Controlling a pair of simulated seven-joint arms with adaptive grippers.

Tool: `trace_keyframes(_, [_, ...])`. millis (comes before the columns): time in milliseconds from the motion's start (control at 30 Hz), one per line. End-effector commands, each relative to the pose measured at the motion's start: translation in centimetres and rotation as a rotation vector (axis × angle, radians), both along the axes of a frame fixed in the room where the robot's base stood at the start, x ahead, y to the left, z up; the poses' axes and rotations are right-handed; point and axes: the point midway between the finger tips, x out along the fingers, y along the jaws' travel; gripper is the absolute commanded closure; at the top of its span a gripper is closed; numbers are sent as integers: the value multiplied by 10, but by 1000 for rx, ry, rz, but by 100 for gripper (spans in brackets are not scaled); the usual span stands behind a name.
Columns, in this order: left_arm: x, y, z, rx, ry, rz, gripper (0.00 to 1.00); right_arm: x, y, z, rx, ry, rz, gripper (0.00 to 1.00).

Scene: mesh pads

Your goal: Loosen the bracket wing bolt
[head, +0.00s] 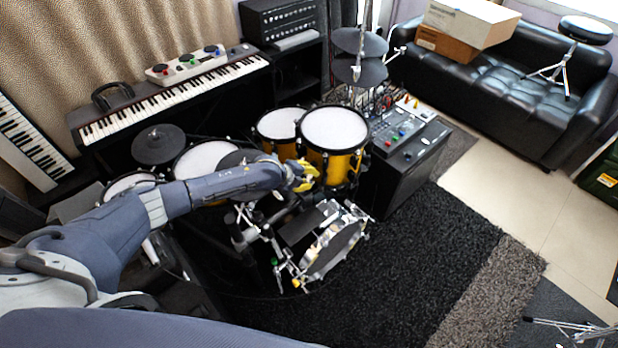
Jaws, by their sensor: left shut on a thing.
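My left arm reaches in from the left over the drum kit. My left gripper (304,176), with yellow fingers, is at the near side of the two yellow rack toms, close against the lower left of the larger tom (334,130). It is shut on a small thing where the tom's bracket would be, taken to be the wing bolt. The bolt and bracket are hidden by the fingers or too small to make out. The smaller yellow tom (279,125) is just behind the gripper. My right gripper is not in view.
The bass drum and pedal hardware (330,245) stand below the gripper. Cymbal pads (360,72) and a mixer on a black cabinet (405,135) are behind and right. The dark rug (425,250) is largely clear.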

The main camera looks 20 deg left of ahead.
Motion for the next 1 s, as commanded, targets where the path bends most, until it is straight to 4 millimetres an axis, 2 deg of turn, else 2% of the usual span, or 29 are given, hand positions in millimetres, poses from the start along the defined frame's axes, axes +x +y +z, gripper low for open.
trace_keyframes(267, [0,0,0,0,-2,-1,100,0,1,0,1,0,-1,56])
trace_keyframes(300, [0,0,0,0,-2,-1,68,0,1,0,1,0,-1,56])
trace_keyframes(500, [0,0,0,0,-2,-1,45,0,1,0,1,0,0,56])
trace_keyframes(833, [-1,1,2,0,-2,-1,44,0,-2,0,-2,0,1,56])
trace_keyframes(1000, [-10,7,12,-1,-3,-1,44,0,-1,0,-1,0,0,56])
